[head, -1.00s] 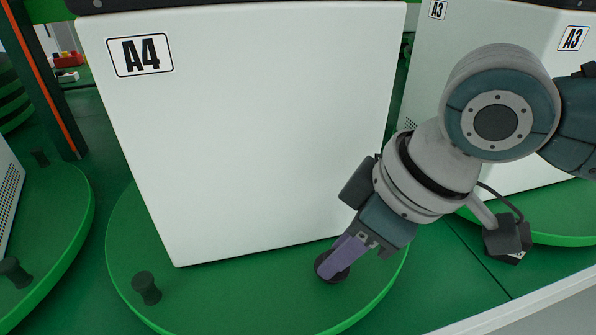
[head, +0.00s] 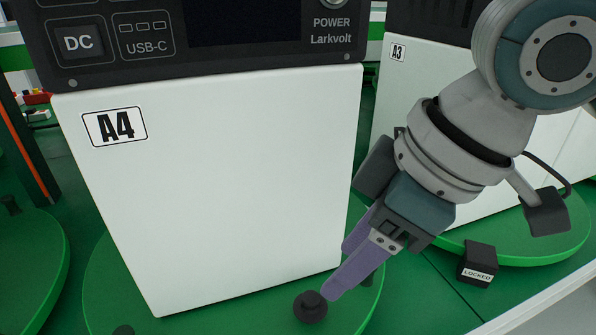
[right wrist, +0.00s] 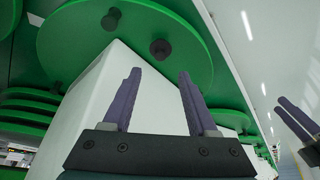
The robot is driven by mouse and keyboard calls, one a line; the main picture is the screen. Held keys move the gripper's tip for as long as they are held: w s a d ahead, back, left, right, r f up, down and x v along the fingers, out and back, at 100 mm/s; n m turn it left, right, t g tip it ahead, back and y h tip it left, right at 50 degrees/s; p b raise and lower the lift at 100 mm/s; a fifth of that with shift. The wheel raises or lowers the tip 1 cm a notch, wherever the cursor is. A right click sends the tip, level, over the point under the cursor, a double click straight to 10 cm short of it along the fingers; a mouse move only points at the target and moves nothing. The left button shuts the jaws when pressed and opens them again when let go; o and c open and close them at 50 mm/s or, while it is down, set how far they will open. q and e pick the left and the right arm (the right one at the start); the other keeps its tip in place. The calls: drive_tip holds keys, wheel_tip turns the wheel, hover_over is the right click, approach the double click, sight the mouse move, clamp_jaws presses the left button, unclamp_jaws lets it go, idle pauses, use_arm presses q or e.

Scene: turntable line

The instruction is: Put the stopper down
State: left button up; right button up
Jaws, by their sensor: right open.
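The stopper, a black knob with a wide base (head: 310,307), stands upright on the green turntable (head: 100,290) near the front corner of the white A4 unit (head: 220,190). In the right wrist view the stopper (right wrist: 160,48) shows beyond the gap between the fingers. My right gripper (head: 345,268) has its purple fingers apart and empty, just above and to the right of the stopper. It also shows open in the right wrist view (right wrist: 158,88). My left gripper (right wrist: 286,106) shows partly at the right edge there; its opening is unclear.
A second black knob (head: 124,330) is cut off at the bottom edge; it also shows in the right wrist view (right wrist: 110,18). A black block marked LOCKED (head: 478,263) stands at the right, by the turntable under the A3 unit (head: 440,130). A pale ledge (head: 550,305) runs along the front right.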

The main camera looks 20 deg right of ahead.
drive_tip(key=s+a+m, duration=0.1)
drive_tip(key=s+a, duration=0.3)
drive_tip(key=s, duration=0.1)
drive_tip(key=s+d+f+m+h, duration=0.3)
drive_tip(key=s+d+m, duration=0.3)
drive_tip(key=s+d, duration=0.3)
drive_tip(key=shift+s+d+f, duration=0.2)
drive_tip(key=shift+s+f, duration=0.1)
drive_tip(key=shift+s, duration=0.2)
drive_tip(key=shift+c, duration=0.4)
idle(1.4)
